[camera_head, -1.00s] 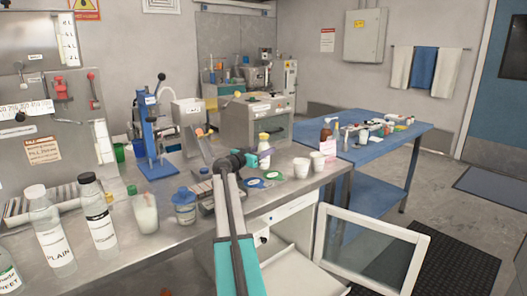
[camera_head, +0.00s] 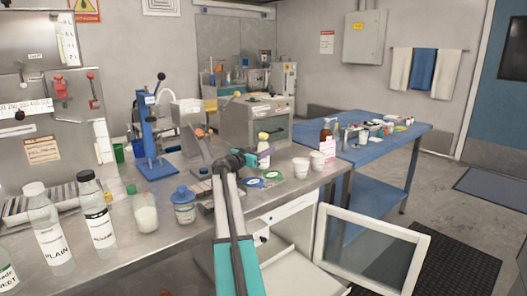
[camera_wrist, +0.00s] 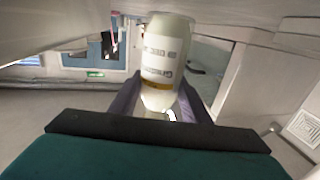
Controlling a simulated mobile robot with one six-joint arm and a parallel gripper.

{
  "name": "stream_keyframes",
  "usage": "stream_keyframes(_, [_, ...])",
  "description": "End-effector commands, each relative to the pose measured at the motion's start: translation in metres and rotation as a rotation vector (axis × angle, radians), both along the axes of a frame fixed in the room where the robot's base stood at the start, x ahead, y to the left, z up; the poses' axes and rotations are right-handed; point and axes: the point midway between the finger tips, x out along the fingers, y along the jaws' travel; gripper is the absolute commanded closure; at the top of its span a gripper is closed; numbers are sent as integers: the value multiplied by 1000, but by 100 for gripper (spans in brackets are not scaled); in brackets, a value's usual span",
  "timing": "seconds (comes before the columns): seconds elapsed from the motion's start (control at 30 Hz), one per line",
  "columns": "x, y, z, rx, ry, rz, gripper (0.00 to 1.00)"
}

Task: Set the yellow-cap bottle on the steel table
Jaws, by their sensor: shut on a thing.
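The yellow-cap bottle (camera_head: 263,139) is a small white bottle. In the head view it appears upright over the far right part of the steel table (camera_head: 225,224). My gripper (camera_head: 264,153) is shut on it. In the wrist view the white bottle (camera_wrist: 165,50), with a printed label, sits between my two fingers (camera_wrist: 160,101). This view looks upside down, with the bottle's base towards the pale surface at the top. I cannot tell whether the base touches the table. My arm and gripper hide its lower part in the head view.
White cups (camera_head: 301,167) stand further right. A grey box machine (camera_head: 256,122) is behind. Several bottles and jars (camera_head: 145,213) stand left of my arm. A blue table (camera_head: 390,143) is beyond the right end.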

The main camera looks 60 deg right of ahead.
Motion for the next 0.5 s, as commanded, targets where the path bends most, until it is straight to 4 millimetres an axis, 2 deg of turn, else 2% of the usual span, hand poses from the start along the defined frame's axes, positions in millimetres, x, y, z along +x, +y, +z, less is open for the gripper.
stream_keyframes(0.03, [-2,2,-17,16,12,-5,92])
stream_keyframes(0.5, [-3,3,-23,17,12,-6,92])
